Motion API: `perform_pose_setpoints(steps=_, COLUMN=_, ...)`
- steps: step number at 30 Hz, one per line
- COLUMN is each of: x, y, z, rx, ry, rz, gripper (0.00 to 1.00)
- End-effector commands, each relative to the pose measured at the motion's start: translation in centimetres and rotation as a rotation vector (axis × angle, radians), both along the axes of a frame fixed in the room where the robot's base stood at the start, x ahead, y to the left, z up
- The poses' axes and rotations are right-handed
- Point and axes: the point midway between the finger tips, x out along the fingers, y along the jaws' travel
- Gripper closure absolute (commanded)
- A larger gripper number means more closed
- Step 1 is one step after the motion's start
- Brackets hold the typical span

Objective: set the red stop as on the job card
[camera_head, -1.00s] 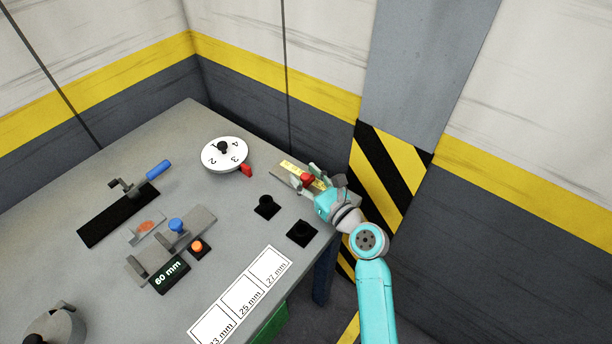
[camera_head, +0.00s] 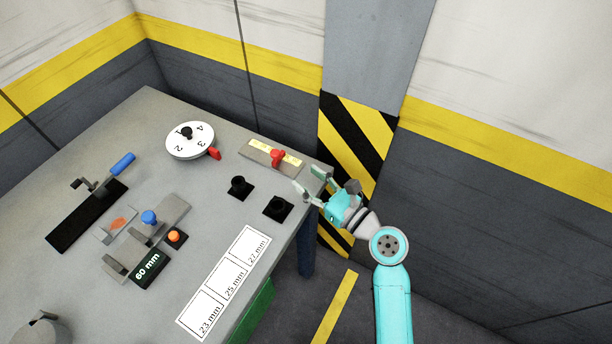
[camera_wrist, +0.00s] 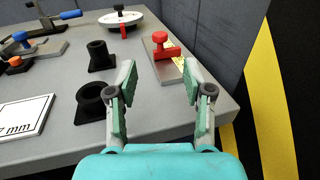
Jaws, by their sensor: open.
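The red stop (camera_head: 278,157) sits on a grey block with a yellow scale (camera_head: 262,151) near the back right edge of the table. It also shows in the wrist view (camera_wrist: 160,42), beyond my fingertips. The scale marks are too small to read. My gripper (camera_head: 313,183) is open and empty, off the table's right corner and apart from the stop. In the wrist view its two fingers (camera_wrist: 160,82) are spread wide with nothing between them. No job card can be made out in these frames.
A white numbered dial (camera_head: 190,141) with a red pointer stands left of the scale. Two black sockets (camera_head: 238,187) stand nearer the front. A display reading 60 mm (camera_head: 148,268), a blue-handled crank (camera_head: 122,164) and white labelled cards (camera_head: 225,281) lie left. A striped pillar (camera_head: 355,130) stands behind.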

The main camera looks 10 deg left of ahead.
Motion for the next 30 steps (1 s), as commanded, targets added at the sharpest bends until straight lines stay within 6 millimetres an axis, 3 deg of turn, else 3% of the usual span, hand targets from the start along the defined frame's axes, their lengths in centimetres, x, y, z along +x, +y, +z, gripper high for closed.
perform_pose_setpoints(steps=3, x=0.0, y=0.0, z=0.0, rx=0.000, ry=0.000, rz=0.000, gripper=0.49)
perform_pose_setpoints(steps=4, x=0.0, y=0.0, z=0.0, rx=0.000, ry=0.000, rz=0.000, gripper=0.54)
perform_pose_setpoints(steps=9, x=-1.5, y=-2.3, z=-0.3, rx=0.000, ry=0.005, rz=-0.005, gripper=0.96)
perform_pose_setpoints(steps=10, x=-1.9, y=-2.9, z=-0.3, rx=-0.001, ry=0.004, rz=-0.005, gripper=1.00)
perform_pose_setpoints(steps=14, x=-3.3, y=-4.4, z=-0.3, rx=0.000, ry=0.002, rz=-0.003, gripper=1.00)
perform_pose_setpoints(steps=17, x=-3.3, y=-4.3, z=-0.3, rx=0.001, ry=0.000, rz=0.001, gripper=1.00)
perform_pose_setpoints(steps=30, x=1.1, y=1.7, z=-0.2, rx=0.000, ry=-0.001, rz=0.005, gripper=1.00)
